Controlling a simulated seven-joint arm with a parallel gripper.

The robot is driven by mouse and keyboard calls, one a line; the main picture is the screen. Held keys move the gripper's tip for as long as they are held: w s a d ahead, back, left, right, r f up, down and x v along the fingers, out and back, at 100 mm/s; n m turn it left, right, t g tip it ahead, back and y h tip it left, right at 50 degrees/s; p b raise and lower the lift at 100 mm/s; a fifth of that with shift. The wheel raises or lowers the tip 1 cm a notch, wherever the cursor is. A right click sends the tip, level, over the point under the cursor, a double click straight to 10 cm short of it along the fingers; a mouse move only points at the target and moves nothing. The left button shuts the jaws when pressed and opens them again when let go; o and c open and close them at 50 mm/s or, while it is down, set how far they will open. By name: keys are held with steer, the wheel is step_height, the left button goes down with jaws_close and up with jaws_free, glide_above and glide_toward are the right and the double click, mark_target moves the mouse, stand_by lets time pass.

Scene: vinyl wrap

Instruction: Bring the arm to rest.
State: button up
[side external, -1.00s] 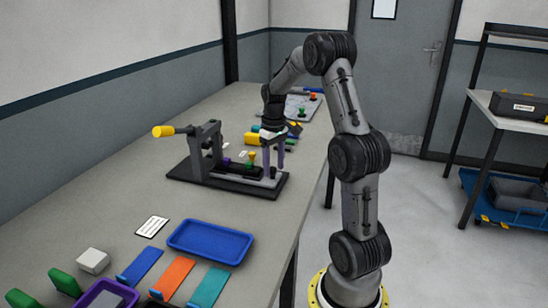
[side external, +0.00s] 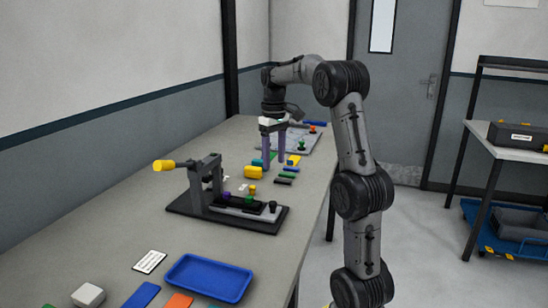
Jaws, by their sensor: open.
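My gripper (side external: 273,165) points down over the far part of the workbench, its two purple-grey fingers apart with nothing seen between them. It is beyond a black clamp fixture (side external: 186,209) with a yellow-ended handle (side external: 164,165) and small coloured knobs. The fingertips are clear of the fixture; their exact height above the bench cannot be told. My arm arches over from the right edge of the bench.
A yellow cylinder (side external: 253,172) and several small coloured blocks lie close around the fingers. A grey board (side external: 294,142) with knobs lies farther back. A blue tray (side external: 207,279) stands in front. A shelf (side external: 519,154) holds a dark case at right.

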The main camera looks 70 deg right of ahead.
stand_by(0.4)
steer(key=a+r+n+t+h, duration=0.1)
steer(key=a+r+n, duration=0.25)
steer(key=a, duration=0.65)
steer(key=a+r+n+t, duration=0.2)
steer(key=a+r, duration=0.2)
steer(key=a, duration=0.7)
steer(key=s+a+f+t+y, duration=0.1)
steer(key=s+a+f+t, duration=0.1)
steer(key=s+a+f, duration=0.8)
steer(key=shift+s+f+t, duration=0.15)
steer(key=shift+s+t, duration=0.15)
steer(key=shift+s, duration=0.25)
